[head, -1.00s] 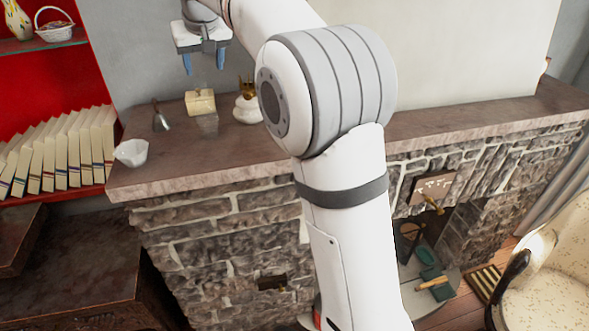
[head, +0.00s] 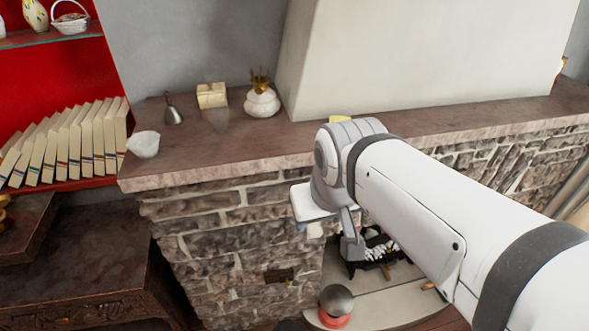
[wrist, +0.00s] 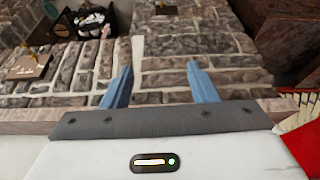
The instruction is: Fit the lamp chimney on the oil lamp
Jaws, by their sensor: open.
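A round white pot with a brass top, which looks like the oil lamp (head: 262,102), stands upright on the mantel in the head view. A faint see-through shape, perhaps the glass lamp chimney (head: 217,121), is in front of the cream box; its outline is too weak to be sure. My gripper (wrist: 158,66) is open and empty in the wrist view, its two blue fingers wide apart against the stone wall.
On the mantel (head: 400,118) are a white bowl (head: 144,144), a metal cone-shaped tool (head: 172,112) and a cream box (head: 212,95). A white chimney breast (head: 420,55) rises behind. Books (head: 85,137) stand at left. The front mantel strip is fairly clear.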

